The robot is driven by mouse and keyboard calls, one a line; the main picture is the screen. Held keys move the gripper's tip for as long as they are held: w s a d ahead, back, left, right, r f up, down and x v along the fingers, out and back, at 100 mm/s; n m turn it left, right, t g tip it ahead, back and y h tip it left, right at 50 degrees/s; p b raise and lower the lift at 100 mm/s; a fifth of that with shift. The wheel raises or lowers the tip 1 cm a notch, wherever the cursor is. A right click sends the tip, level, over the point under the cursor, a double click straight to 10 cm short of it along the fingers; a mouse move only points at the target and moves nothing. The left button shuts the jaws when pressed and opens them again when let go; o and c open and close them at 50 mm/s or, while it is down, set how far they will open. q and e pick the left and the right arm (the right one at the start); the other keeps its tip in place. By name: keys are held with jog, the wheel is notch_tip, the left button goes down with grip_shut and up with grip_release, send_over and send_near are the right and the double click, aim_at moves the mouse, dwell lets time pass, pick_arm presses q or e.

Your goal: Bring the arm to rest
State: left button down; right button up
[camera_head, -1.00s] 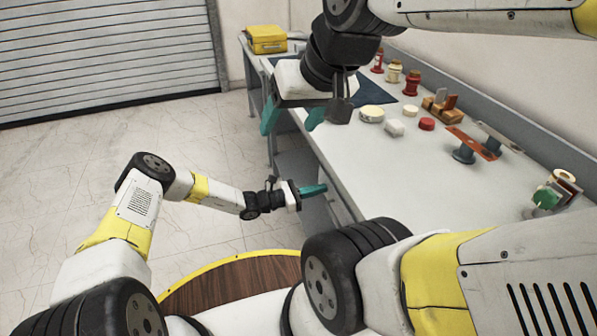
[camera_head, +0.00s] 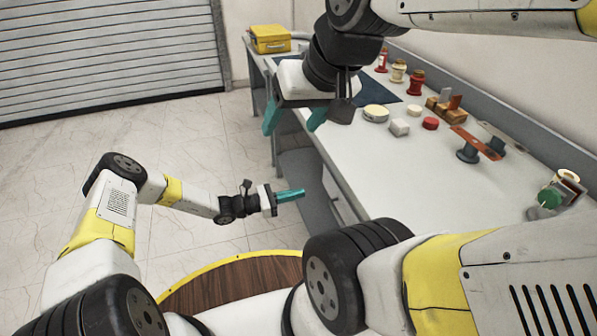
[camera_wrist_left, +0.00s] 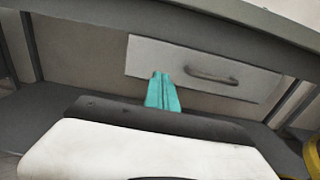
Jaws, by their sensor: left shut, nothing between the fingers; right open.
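My left gripper (camera_head: 291,195) has teal fingers and is shut and empty. It is low, in front of the workbench's front side, below the top's level and apart from it. In the left wrist view its closed fingers (camera_wrist_left: 162,92) point toward a drawer (camera_wrist_left: 205,68) with a bar handle under the bench top. My right gripper (camera_head: 292,120) hangs in the upper middle of the head view, over the bench's near edge. Its two teal fingers are spread apart with nothing between them.
The workbench (camera_head: 400,180) holds a yellow case (camera_head: 270,39), red and cream bushings (camera_head: 398,71), round and square blocks (camera_head: 399,127), a copper-coloured bar (camera_head: 474,142) and a green-ended part (camera_head: 548,199). The tiled floor (camera_head: 60,160) to the left is clear. A shutter door (camera_head: 100,45) stands behind.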

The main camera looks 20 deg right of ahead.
pick_arm(q)
jog(key=s+a+r+m+y, duration=0.2)
jog(key=a+r+m+y, duration=0.25)
jog(key=a+r, duration=0.35)
jog(key=s+a+r+m+g+y, duration=0.1)
jog(key=s+a+r+m+y, duration=0.15)
jog(key=a+r+m, duration=0.55)
jog(key=s+a+r+m+y, duration=0.2)
jog(key=a+r+y, duration=0.25)
jog(key=r, duration=0.65)
jog(key=s+a+r+m+t+y, duration=0.4)
jog(key=s+a+r+t, duration=0.3)
jog(key=s+a+r, duration=0.8)
jog(key=shift+s+a, duration=0.25)
jog(key=shift+s, duration=0.6)
jog(key=shift+r, duration=0.1)
